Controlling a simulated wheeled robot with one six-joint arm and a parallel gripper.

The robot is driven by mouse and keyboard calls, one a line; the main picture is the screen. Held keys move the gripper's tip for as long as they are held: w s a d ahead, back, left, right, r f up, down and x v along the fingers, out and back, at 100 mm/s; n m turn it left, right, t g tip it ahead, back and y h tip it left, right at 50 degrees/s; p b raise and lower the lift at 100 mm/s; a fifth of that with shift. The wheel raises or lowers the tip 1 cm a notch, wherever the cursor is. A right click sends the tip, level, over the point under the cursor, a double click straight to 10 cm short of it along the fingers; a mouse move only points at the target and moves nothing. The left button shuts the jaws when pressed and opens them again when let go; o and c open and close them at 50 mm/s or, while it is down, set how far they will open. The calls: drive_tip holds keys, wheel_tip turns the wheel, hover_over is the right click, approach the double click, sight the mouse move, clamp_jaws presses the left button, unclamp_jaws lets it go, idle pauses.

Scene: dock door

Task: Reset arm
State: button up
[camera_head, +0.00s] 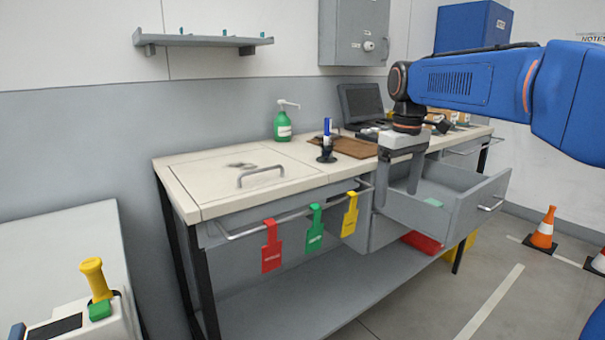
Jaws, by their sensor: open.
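My gripper (397,196) is at the right of the workbench, pointing down with its two grey fingers apart. It holds nothing that I can see. It overlaps the left part of an open grey drawer (467,212) in the picture; I cannot tell whether the fingers are inside it or touching its wall. A small green item (433,202) lies in the drawer, to the right of the fingers. My blue arm comes in from the right, over the bench, and hides part of the bench's back right.
The workbench (185,185) carries a green pump bottle (283,122), a dark stand (327,150), a brown board (352,147) and a laptop (361,104). Red (271,250), green (315,232) and yellow (349,217) tags hang in front. A cone (543,230) stands on open floor at right.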

drive_tip(key=s+d+f+m+t, duration=0.2)
drive_tip(key=s+f, duration=0.7)
drive_tip(key=s, duration=0.5)
drive_tip(key=s+d+f+m+t, duration=0.2)
drive_tip(key=s+f, duration=0.8)
drive_tip(key=s, duration=0.5)
drive_tip(key=shift+s+d+m, duration=0.25)
drive_tip(key=shift+d+m, duration=0.65)
drive_tip(key=shift+m, duration=0.3)
drive_tip(key=shift+d, duration=0.1)
